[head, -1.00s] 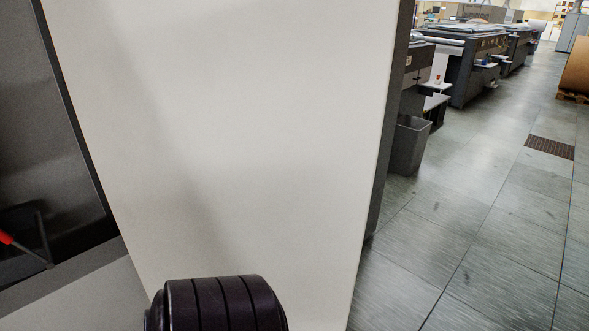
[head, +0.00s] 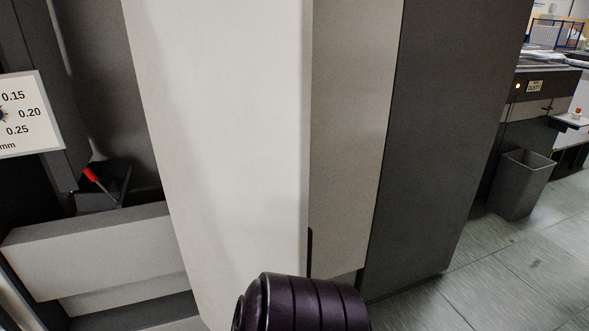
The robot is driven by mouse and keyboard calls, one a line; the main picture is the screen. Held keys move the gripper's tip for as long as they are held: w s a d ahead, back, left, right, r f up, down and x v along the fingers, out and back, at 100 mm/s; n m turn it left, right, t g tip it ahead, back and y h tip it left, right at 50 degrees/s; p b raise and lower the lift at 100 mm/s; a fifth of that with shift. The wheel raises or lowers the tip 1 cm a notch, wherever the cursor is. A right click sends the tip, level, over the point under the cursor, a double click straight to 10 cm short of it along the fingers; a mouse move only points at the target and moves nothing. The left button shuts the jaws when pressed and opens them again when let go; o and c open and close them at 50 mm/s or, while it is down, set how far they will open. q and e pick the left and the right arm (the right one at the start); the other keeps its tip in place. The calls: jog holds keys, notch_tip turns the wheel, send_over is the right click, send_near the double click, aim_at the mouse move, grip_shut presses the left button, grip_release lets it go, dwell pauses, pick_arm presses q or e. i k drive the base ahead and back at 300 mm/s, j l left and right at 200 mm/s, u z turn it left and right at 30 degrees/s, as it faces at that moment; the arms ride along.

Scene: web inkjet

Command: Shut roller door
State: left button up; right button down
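A tall white panel (head: 226,150), which looks like the roller door, stands upright in the middle of the head view. To its left is an opening with a dark interior (head: 110,90), so the door looks open. Its lower end runs behind a dark ribbed part of my own arm at the bottom of the picture. I see no handle on it. Neither of my grippers shows, so I cannot tell whether anything touches the panel.
A dial plate (head: 27,115) with numbers, a red-tipped lever (head: 90,174) and a grey ledge (head: 95,250) are at left. A beige panel (head: 350,130) and dark grey side (head: 450,140) stand at right. A bin (head: 521,185) stands on tiled floor (head: 510,270) beyond.

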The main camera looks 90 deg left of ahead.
aim_at(225, 86)
jog(key=i+u, duration=0.15)
jog(key=u, duration=0.3)
jog(key=i+u, duration=0.15)
jog(key=u, duration=0.25)
jog(key=i+u, duration=0.15)
jog(key=u, duration=0.3)
jog(key=i+l+u, duration=0.1)
jog(key=u, duration=0.35)
jog(key=i+u, duration=0.15)
jog(key=u, duration=0.3)
jog(key=i+u, duration=0.15)
jog(key=u, duration=0.25)
jog(key=i+l+u, duration=0.1)
jog(key=u, duration=0.35)
jog(key=i+l+u, duration=0.15)
jog(key=u, duration=0.3)
jog(key=i+l+u, duration=0.1)
jog(key=u, duration=0.3)
jog(key=l+u, duration=0.25)
jog(key=u, duration=0.2)
jog(key=i+l+u, duration=0.15)
jog(key=l+u, duration=0.2)
jog(key=i+l+u, duration=0.15)
jog(key=l+u, duration=0.3)
jog(key=u, duration=1.35)
